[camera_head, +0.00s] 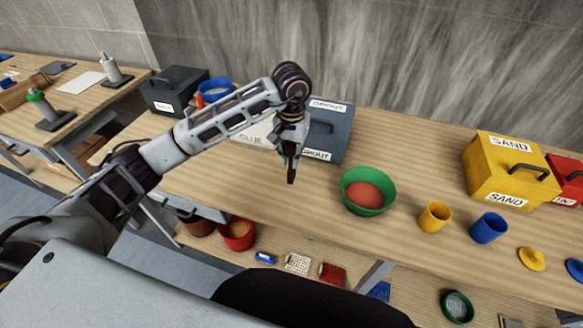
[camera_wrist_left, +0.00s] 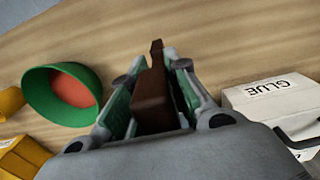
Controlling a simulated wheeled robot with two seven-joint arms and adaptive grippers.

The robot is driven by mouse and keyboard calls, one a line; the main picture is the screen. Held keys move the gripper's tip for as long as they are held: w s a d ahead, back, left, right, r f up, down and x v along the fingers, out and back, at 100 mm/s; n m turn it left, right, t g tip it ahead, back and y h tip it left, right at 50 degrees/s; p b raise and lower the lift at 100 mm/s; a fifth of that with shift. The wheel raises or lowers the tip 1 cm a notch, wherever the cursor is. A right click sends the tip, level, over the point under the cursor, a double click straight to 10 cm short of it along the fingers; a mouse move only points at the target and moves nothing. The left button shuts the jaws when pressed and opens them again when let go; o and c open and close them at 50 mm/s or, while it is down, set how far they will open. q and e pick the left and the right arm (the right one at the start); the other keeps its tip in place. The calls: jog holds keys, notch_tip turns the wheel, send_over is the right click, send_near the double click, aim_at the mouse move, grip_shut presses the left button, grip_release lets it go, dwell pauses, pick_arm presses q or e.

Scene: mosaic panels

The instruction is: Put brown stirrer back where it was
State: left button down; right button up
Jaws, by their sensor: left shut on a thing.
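My left gripper (camera_head: 290,163) is above the wooden table, between the grey grout box and the green bowl. It is shut on the brown stirrer (camera_wrist_left: 152,92), which shows between its two fingers in the left wrist view. In the head view the stirrer (camera_head: 291,174) is a small dark brown piece pointing down from the fingertips. I cannot tell whether its lower end touches the table. My right gripper is not in view.
The green bowl (camera_head: 384,204) with red-orange contents stands right of the gripper. The grout box (camera_head: 334,139) and white glue box (camera_wrist_left: 275,105) are close by. Yellow cup (camera_head: 434,216), blue cup (camera_head: 488,228) and yellow sand box (camera_head: 496,165) stand further right. Bare table lies around the gripper.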

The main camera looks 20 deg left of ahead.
aim_at(291, 169)
pick_arm(q)
jog(key=shift+f, duration=0.85)
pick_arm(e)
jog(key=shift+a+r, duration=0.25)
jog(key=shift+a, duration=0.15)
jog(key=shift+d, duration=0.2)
pick_arm(q)
jog(key=shift+f, duration=0.2)
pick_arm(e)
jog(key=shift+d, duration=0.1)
pick_arm(q)
jog(key=shift+f, duration=0.25)
jog(key=shift+f+p, duration=0.55)
jog(key=shift+f, duration=0.95)
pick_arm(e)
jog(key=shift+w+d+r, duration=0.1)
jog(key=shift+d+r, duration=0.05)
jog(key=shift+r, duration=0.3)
pick_arm(q)
jog(key=shift+f, duration=0.15)
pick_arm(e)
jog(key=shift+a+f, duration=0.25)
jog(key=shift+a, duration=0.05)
pick_arm(q)
jog(key=c, duration=1.4)
grip_release()
jog(key=shift+o, duration=0.2)
